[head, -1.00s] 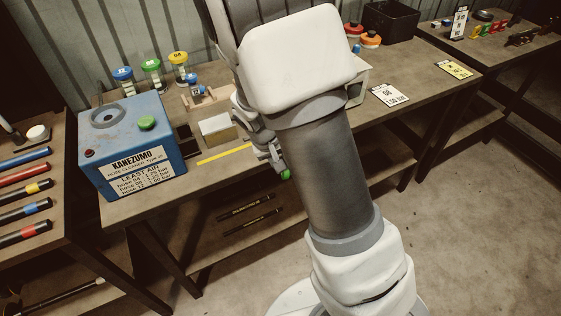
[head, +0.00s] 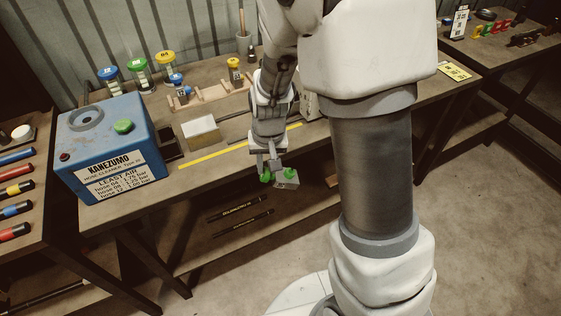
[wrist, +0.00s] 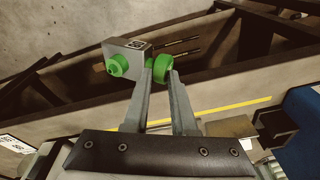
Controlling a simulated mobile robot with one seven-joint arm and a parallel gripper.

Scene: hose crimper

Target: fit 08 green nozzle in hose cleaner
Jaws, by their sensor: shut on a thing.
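My gripper (wrist: 161,74) is shut on the green nozzle (wrist: 162,68), whose green round part sits between the fingertips. A grey block with a small dark marking (wrist: 127,50) and a green knob (wrist: 117,64) shows beside the fingers and seems joined to it; the marking is too small to read. In the head view my gripper (head: 266,168) hangs past the bench's front edge. The hose cleaner (head: 112,165) is the blue KANEZUMO box at left, with a grey ring opening (head: 87,117), a green button (head: 123,126) and a red button on top. The nozzle is apart from it.
Blue, green and yellow-lidded jars (head: 137,76) stand behind the cleaner. A wooden rack (head: 210,95) holds blue and yellow pieces. A pale box (head: 201,132) and yellow strip (head: 240,145) lie between cleaner and gripper. A side table (head: 30,225) with coloured-ended rods stands left.

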